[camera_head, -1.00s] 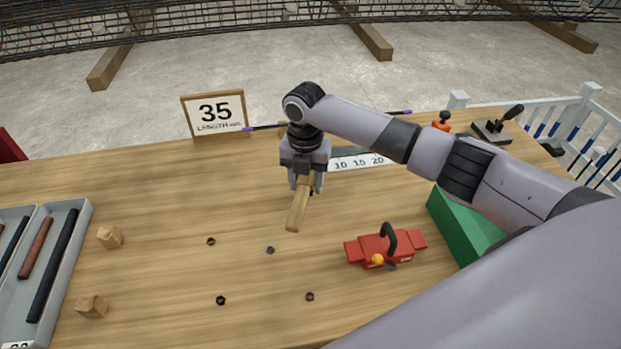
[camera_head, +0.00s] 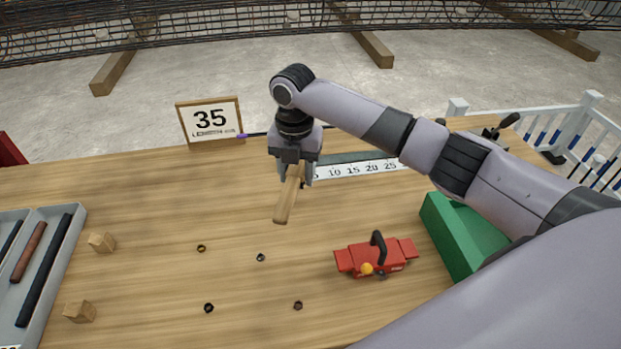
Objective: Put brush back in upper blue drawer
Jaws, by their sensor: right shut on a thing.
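My right gripper (camera_head: 296,170) reaches in from the right and points down over the middle of the wooden table. It is shut on the brush (camera_head: 287,202), of which a light wooden handle shows, slanting down toward the front. The rest of the brush is hidden by the gripper. The handle seems to be held above the table. No blue drawer shows in this view. My left gripper is not in view.
A red tool (camera_head: 375,257) and a green box (camera_head: 462,237) stand at the right. A grey tray (camera_head: 55,225) and wooden blocks (camera_head: 102,243) are at the left. Several small nuts lie in front.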

